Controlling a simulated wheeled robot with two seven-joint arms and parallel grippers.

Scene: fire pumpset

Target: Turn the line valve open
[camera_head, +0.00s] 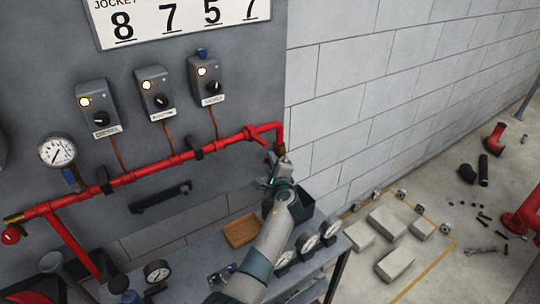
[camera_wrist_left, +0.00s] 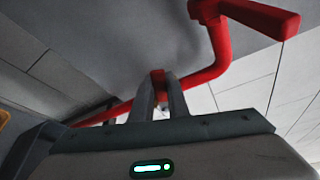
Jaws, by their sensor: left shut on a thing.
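The line valve (camera_head: 250,134) sits on the red pipe, left of its downward bend, and its red handle reaches toward my left gripper. My left gripper (camera_head: 276,180) is at the right end of the pipe, below the bend. In the left wrist view, its two fingers (camera_wrist_left: 161,95) are close together with a narrow red part, the valve handle (camera_wrist_left: 158,84), between them. The fingers hide much of the handle, and its exact angle is hard to tell. My right gripper is not in view.
The red pipe (camera_head: 150,165) runs along the grey panel, with a gauge (camera_head: 57,151) and control boxes (camera_head: 97,107) above. A bench (camera_head: 205,265) with gauges and a brown tray (camera_head: 241,231) stands below. Another red bar (camera_wrist_left: 262,16) lies close in the left wrist view. Blocks (camera_head: 388,223) lie on the floor.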

